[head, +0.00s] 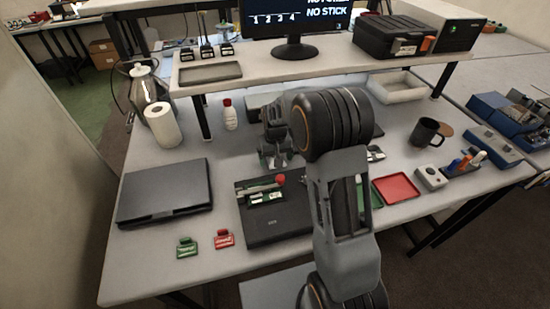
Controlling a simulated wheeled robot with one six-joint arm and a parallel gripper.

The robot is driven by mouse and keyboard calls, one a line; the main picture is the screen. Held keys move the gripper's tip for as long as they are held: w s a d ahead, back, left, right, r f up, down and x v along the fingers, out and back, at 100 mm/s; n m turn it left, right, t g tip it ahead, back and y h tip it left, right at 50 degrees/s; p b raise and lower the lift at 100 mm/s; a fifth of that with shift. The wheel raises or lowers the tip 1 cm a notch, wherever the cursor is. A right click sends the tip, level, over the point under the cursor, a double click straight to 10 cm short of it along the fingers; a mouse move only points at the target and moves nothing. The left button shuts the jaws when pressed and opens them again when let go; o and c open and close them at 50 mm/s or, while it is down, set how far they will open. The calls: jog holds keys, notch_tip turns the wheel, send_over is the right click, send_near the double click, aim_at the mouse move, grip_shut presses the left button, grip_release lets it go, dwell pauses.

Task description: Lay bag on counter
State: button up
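No bag can be made out in the head view. The grey counter (141,266) fills the middle of the view. My gripper (275,163) is over the middle of the counter, behind a black device with a green board (277,231). Its two fingers look apart, with nothing clear between them. My arm hides part of the counter and the right side of the black device.
A closed black laptop (166,190), green clip (187,247) and red clip (223,239) lie at left. A kettle (147,88), paper roll (161,125) and white bottle (230,115) stand behind. A red tray (396,187) and mug (425,132) are at right. A raised shelf (340,65) crosses the back.

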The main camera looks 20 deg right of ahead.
jog(key=c, duration=1)
jog(key=shift+r, duration=0.15)
